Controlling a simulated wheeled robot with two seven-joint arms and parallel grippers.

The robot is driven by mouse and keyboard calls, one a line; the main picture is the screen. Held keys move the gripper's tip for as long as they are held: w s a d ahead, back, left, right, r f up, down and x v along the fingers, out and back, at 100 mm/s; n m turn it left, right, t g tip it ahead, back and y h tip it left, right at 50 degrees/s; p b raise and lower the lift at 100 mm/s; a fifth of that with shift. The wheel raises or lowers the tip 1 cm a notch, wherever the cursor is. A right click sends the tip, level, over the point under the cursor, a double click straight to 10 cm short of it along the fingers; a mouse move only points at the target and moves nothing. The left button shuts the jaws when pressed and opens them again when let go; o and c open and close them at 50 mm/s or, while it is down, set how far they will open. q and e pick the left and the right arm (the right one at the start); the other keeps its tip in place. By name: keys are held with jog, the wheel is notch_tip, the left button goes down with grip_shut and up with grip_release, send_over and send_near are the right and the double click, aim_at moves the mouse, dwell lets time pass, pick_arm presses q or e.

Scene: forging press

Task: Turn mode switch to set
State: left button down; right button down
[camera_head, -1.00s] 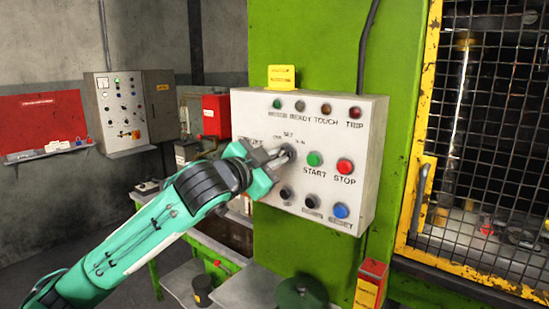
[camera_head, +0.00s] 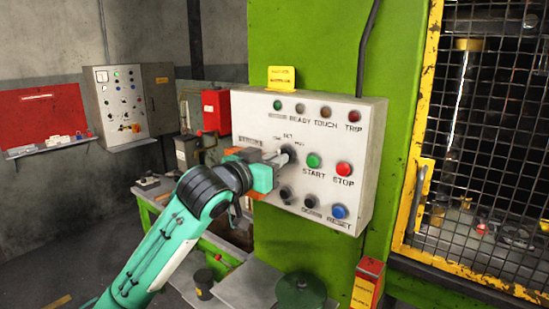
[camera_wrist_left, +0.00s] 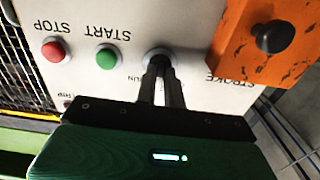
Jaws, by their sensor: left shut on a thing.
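The mode switch (camera_head: 289,153) is a dark round knob on the white control panel (camera_head: 366,140), below the label SET and left of the green START button (camera_head: 313,160). My left gripper (camera_head: 284,159) is at the knob with its fingers shut on it. In the left wrist view the two fingers (camera_wrist_left: 161,82) close on the knob (camera_wrist_left: 158,57), beside the green button (camera_wrist_left: 107,58). The fingers partly hide the knob, so its pointer direction cannot be made out. My right gripper is not in view.
The red STOP button (camera_head: 344,169) is to the right. Two black knobs and the blue RESET button (camera_head: 339,211) sit below. An orange plate with a black knob (camera_wrist_left: 276,36) is close to the gripper in the wrist view. A yellow-framed mesh guard (camera_head: 480,130) stands at right.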

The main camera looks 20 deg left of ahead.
pick_arm(q)
jog(key=shift+r, duration=0.1)
dwell(0.3)
jog(key=c, duration=1.5)
grip_release()
jog(key=b+v, duration=0.3)
jog(key=v, duration=1)
jog(key=shift+s+b, duration=0.3)
jog(key=shift+s, duration=0.1)
jog(key=shift+a, duration=0.1)
